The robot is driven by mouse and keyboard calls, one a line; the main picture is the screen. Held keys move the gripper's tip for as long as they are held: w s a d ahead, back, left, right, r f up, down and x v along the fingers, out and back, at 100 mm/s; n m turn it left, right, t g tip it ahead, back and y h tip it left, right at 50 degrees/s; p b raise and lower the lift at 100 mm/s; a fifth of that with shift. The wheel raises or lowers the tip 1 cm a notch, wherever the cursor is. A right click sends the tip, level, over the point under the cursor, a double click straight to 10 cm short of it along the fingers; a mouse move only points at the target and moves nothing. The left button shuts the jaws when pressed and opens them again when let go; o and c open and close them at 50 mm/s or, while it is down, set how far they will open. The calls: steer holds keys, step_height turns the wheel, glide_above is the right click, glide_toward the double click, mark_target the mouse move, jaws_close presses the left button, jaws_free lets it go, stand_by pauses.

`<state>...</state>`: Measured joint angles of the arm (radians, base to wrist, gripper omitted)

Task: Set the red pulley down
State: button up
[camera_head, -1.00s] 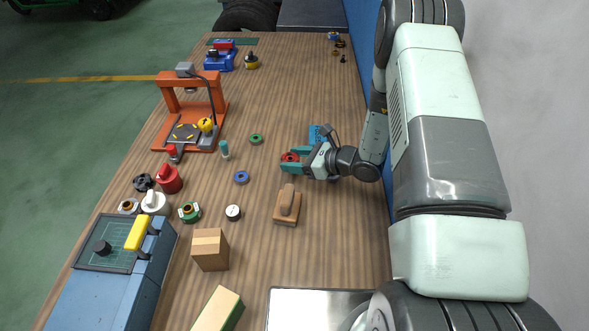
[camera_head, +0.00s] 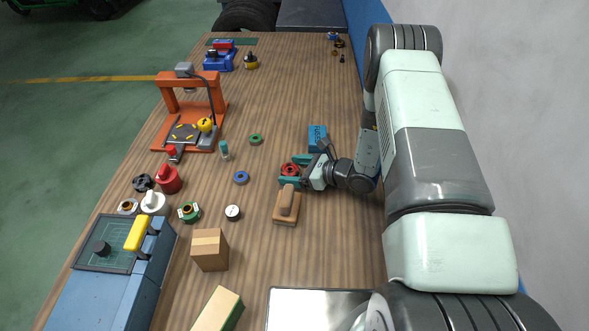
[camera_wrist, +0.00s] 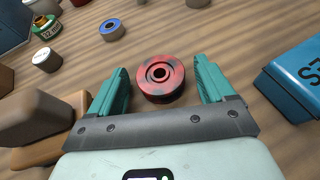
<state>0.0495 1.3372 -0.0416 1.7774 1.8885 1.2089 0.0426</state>
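The red pulley (camera_head: 290,169) is a round disc with a dark centre hole. It appears to lie flat on the wooden table, left of the blue box. In the wrist view the red pulley (camera_wrist: 160,78) sits between the tips of my two teal fingers, with a narrow gap on each side. My gripper (camera_head: 293,170) is open around it, and the fingers (camera_wrist: 162,85) do not seem to touch it. The pulley's underside is hidden.
A blue lettered box (camera_head: 317,138) stands just beyond my gripper. A wooden block with a handle (camera_head: 286,206) is close on the near side. A blue ring (camera_head: 241,177), a green ring (camera_head: 256,139) and a white-topped disc (camera_head: 233,212) lie to the left. Table between them is clear.

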steer(key=shift+d+r, duration=0.2)
steer(key=shift+r, duration=0.05)
steer(key=v, duration=0.2)
steer(key=shift+s+d+r, duration=0.1)
steer(key=shift+d, duration=0.2)
step_height(320, 180, up, 7)
step_height(320, 180, up, 12)
steer(key=n+g, duration=0.3)
steer(key=n, duration=0.3)
glide_above(290, 169)
steer(key=s+d, duration=0.2)
steer(key=s, duration=0.2)
steer(key=s+r+n+g+h, duration=0.25)
steer(key=s+r+n, duration=0.4)
steer(key=r, duration=0.35)
steer(key=s+d+r+n+t+h, duration=0.3)
steer(key=s+d+r+n+h, duration=0.2)
steer(key=s, duration=0.4)
steer(key=s+d+r+n+t+h, duration=0.3)
steer(key=s+d+r+n+h, duration=0.2)
steer(key=s+d+r, duration=0.3)
steer(key=shift+s+r, duration=0.55)
steer(key=shift+s, duration=0.05)
